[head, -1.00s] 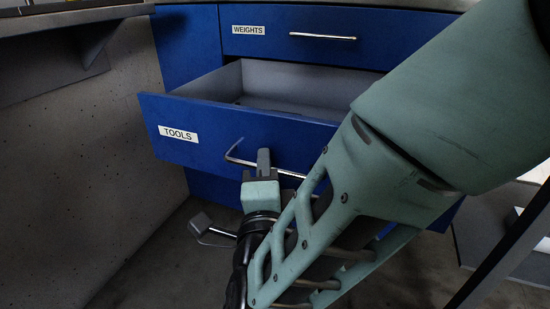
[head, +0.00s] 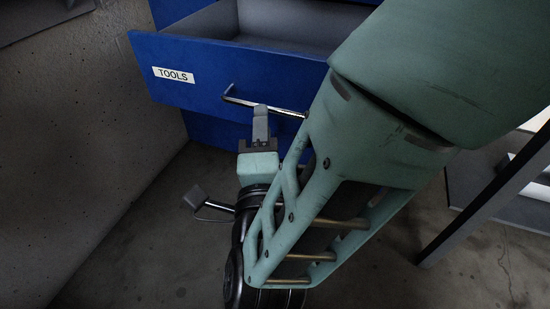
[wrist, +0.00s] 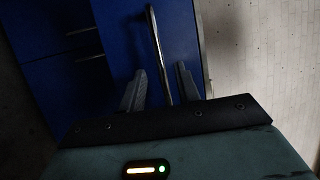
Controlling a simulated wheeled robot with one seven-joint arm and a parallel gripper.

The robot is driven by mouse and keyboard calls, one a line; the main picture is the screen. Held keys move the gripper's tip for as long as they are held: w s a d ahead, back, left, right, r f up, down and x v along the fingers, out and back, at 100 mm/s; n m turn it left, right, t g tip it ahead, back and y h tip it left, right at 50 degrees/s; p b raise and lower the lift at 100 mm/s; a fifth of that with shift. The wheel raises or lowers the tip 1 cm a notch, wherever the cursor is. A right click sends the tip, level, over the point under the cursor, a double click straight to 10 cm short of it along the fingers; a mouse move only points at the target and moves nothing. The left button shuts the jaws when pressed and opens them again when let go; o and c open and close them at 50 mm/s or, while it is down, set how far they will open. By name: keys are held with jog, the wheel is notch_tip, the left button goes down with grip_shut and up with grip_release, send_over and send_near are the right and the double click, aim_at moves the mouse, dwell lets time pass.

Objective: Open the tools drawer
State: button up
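The blue tools drawer (head: 225,82), with its white TOOLS label (head: 173,75), is pulled out, and its grey inside (head: 290,22) shows in the head view. Its metal bar handle (head: 240,101) runs across the front. My gripper (head: 261,110) is at the handle's middle, with a grey fingertip just at the bar. In the wrist view the handle (wrist: 153,35) passes between the two fingers of my gripper (wrist: 160,68). The fingers are spread, with a gap on each side of the bar.
A concrete wall (head: 90,130) stands close on the left. Bare floor (head: 140,250) shows below the drawer. A dark slanted post (head: 490,195) is at the right. Another drawer handle (wrist: 85,57) shows at left in the wrist view.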

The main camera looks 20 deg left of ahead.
jog(key=v, duration=1.2)
jog(key=shift+p, duration=0.3)
jog(key=w+n+g+p, duration=0.2)
jog(key=w+n+g, duration=0.6)
jog(key=n+g, duration=0.25)
jog(key=s+d+r+n+g+h+p, duration=0.1)
jog(key=s+d+n+g+h, duration=0.15)
jog(key=d, duration=0.55)
jog(key=s+d+r+n+g+h, duration=0.2)
jog(key=d+n+g, duration=0.15)
jog(key=d, duration=0.45)
jog(key=s+d+r+n+g+h+p, duration=0.15)
jog(key=d+n, duration=0.25)
jog(key=d, duration=0.4)
notch_tip(320, 180, up, 36)
jog(key=p, duration=3.6)
jog(key=shift+g+h, duration=0.3)
